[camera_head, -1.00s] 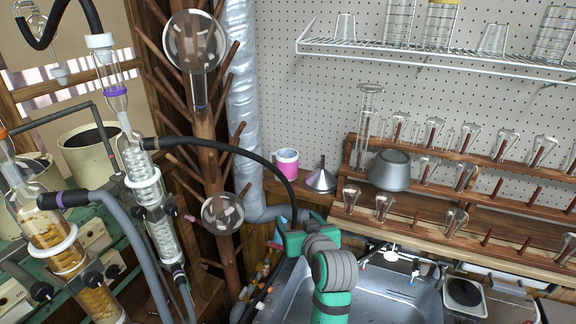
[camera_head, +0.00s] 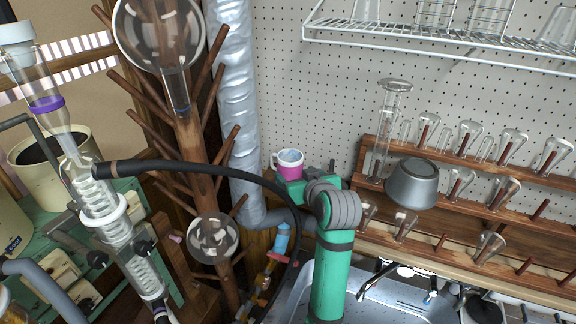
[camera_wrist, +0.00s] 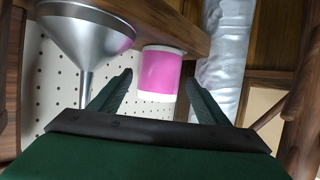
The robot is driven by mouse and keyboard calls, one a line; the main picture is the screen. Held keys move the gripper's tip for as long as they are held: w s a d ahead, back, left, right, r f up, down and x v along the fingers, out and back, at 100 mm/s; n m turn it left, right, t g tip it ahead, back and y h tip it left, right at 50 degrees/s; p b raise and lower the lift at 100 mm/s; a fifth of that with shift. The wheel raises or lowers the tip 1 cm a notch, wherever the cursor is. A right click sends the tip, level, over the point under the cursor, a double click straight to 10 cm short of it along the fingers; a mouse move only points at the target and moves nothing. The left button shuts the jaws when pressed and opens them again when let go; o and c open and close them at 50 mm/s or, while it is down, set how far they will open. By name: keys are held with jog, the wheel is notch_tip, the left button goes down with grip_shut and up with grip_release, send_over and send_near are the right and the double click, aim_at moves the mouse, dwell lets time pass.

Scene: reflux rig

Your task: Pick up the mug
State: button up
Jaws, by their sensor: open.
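The mug (camera_head: 288,165) is pink with a white rim and a handle on its left side in the head view. It stands near the pegboard wall, just beyond my green wrist, which hides its lower part. In the wrist view the mug (camera_wrist: 160,73) shows at the wooden shelf, just beyond and between the fingertips. My gripper (camera_wrist: 160,84) is open and empty, with one dark finger on each side of the mug's line. The fingers do not visibly grip it. In the head view the fingers are hidden behind the arm.
A metal funnel (camera_wrist: 86,40) is close left of my gripper in the wrist view. A silver duct (camera_wrist: 222,75) is close on the right. In the head view a black hose (camera_head: 215,168) arches beside my arm, and a drying rack with glassware (camera_head: 460,240) stands to the right.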

aim_at(290, 161)
jog(key=shift+w+a+f, duration=0.45)
jog(key=shift+w+f, duration=0.05)
jog(key=shift+w, duration=0.2)
jog(key=shift+w+d+f, duration=0.2)
jog(key=shift+w+d, duration=0.05)
jog(key=shift+d, duration=0.15)
jog(key=shift+w+f, duration=0.1)
jog(key=shift+w, duration=0.15)
jog(key=x, duration=0.4)
jog(key=shift+w+a+f, duration=0.15)
jog(key=shift+w+a, duration=0.1)
jog(key=shift+a, duration=0.2)
jog(key=c, duration=1)
